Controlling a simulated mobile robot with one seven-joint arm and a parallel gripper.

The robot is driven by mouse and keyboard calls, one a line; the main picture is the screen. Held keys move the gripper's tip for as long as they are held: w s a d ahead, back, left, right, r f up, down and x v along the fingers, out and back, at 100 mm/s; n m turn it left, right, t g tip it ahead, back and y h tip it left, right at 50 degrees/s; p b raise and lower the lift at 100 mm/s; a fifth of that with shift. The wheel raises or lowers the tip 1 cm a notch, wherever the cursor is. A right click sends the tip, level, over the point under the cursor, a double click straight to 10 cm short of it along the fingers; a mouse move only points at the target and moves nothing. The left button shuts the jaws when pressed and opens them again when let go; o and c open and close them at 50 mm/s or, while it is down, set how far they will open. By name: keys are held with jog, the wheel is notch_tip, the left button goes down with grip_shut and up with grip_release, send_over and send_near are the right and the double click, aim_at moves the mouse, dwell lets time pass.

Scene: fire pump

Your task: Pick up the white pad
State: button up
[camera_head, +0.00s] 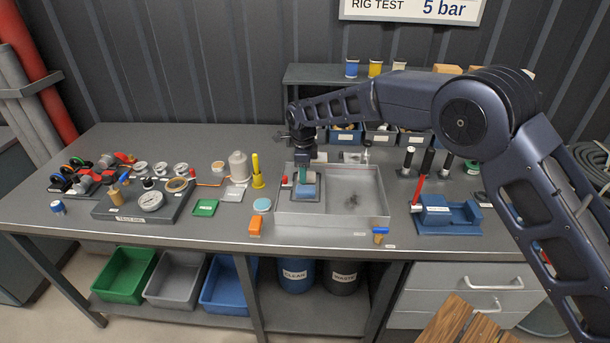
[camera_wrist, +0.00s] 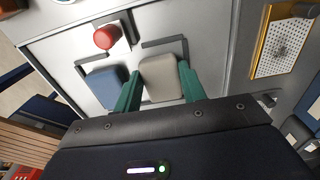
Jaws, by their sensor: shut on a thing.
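The white pad (camera_wrist: 160,82) shows as an off-white rounded block in the wrist view. The two green fingers of my gripper (camera_wrist: 159,72) stand on either side of it and are shut on it. A dark corner bracket lies just beyond it; I cannot tell whether the pad is lifted off the surface. A blue pad (camera_wrist: 104,86) lies just left of the left finger. In the head view my gripper (camera_head: 305,176) points down inside the left part of the grey tray (camera_head: 375,188); the white pad is hard to make out there.
A red knob (camera_wrist: 105,37) stands close beyond the blue pad. The tray's right part is open, with a dark patch on its floor. A yellow cone-like piece (camera_head: 258,172) stands left of the tray, and a blue vise-like fixture (camera_head: 447,215) stands to its right.

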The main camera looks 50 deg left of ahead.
notch_tip(320, 180, up, 20)
dwell(0.5)
